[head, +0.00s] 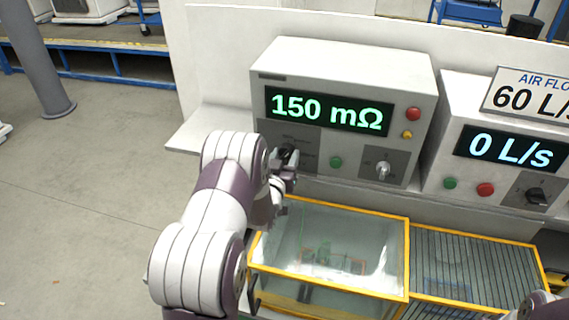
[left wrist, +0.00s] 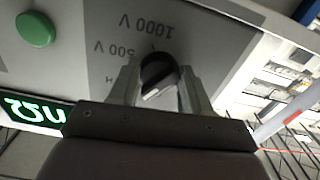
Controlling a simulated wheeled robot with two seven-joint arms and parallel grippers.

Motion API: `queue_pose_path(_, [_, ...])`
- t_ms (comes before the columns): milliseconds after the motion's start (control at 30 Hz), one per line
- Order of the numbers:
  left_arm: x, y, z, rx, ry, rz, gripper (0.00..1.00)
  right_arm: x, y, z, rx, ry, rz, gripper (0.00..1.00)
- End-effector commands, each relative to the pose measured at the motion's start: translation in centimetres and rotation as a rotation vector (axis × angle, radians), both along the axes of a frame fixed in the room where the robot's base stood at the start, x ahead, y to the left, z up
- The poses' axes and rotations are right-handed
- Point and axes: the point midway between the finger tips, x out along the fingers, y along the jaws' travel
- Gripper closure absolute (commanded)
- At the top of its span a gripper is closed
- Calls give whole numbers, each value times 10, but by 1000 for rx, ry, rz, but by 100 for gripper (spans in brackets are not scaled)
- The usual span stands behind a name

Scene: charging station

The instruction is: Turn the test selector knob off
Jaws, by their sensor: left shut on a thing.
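The test selector knob (left wrist: 160,68) is black and round with a white mark, on a dark grey plate of the meter box. In the left wrist view the plate's labels read upside down, among them 1000 V and 500 V. My left gripper (left wrist: 158,88) has one finger on each side of the knob and is shut on it. In the head view my left gripper (head: 285,167) is at the lower left of the box front and mostly covers the knob. The white mark lies on the knob's side towards my gripper; the label it points at cannot be made out.
The meter box (head: 350,68) shows 150 mΩ. It has a green button (head: 336,162), a red button (head: 413,114) and another knob (head: 382,170). A yellow-edged clear case (head: 330,215) stands below. An air-flow box (head: 470,122) reading 0 L/s is at right.

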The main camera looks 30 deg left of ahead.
Motion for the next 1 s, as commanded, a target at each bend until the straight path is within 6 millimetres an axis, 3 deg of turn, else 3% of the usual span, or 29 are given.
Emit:
queue_pose_path(33, [0, 0, -6, -39, -8, 0, 83, 0, 0, -11, 0, 0, 0, 100])
queue_pose_path(400, [0, -2, -5, -349, -81, -1, 83, 0, 0, -43, 0, 0, 0, 100])
queue_pose_path(1000, [0, -3, -3, -580, -132, 0, 83, 0, 0, -63, 0, 0, 0, 100])
